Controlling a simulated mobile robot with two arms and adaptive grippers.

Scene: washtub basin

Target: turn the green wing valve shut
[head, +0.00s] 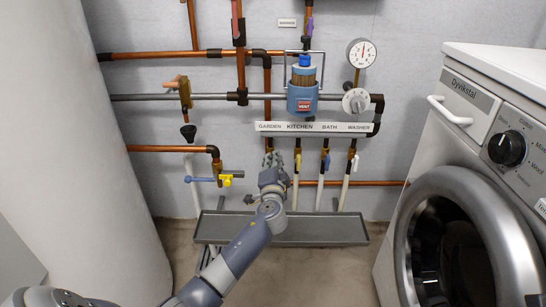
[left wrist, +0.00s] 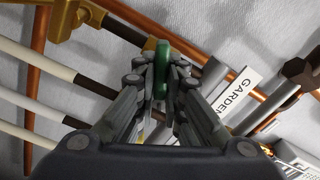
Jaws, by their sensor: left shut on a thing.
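The green wing valve (left wrist: 161,68) shows in the left wrist view between the two fingers of my left gripper (left wrist: 160,85). The fingers are shut on its wing, one on each side. In the head view my left gripper (head: 271,165) is at the pipe below the GARDEN end of the label strip (head: 313,127), and it hides most of the valve. The GARDEN label (left wrist: 238,93) also shows to the right of the fingers in the left wrist view. My right gripper is not in the views.
Kitchen, bath and washer valves (head: 326,162) with white pipes stand close to the right. A grey trough (head: 320,230) lies below. A washing machine (head: 470,190) fills the right side, and a white cylinder (head: 70,130) the left.

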